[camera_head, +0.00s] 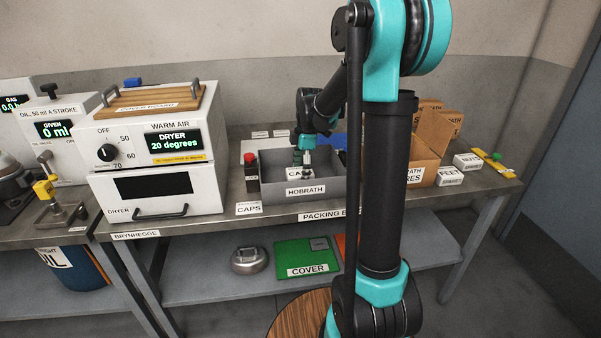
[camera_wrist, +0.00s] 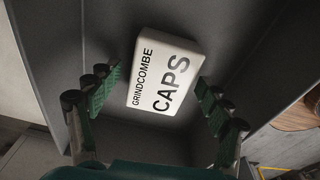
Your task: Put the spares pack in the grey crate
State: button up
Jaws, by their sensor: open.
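The grey crate (camera_head: 318,190), labelled HOBRATH, stands on the bench; its grey inside wall also fills much of the wrist view (camera_wrist: 90,30). A white pack marked GRINDCOMBE CAPS (camera_wrist: 165,72) lies inside the crate; part of it shows in the head view (camera_head: 294,173) below my gripper. My gripper (camera_head: 306,158) reaches down into the crate. In the wrist view my gripper (camera_wrist: 152,92) is open, with one green-padded finger on each side of the pack's near end. The pads look apart from the pack.
The dryer (camera_head: 155,150) stands left of the crate, with a red-topped button (camera_head: 250,162) between. At right are an open cardboard box (camera_head: 428,150) and small white packs (camera_head: 467,160), one reading FEET (camera_head: 449,176). A CAPS label (camera_head: 248,208) sits at the bench's front edge.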

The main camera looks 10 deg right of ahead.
notch_tip(320, 180, up, 12)
jog(key=d, duration=0.1)
jog(key=shift+d, duration=0.2)
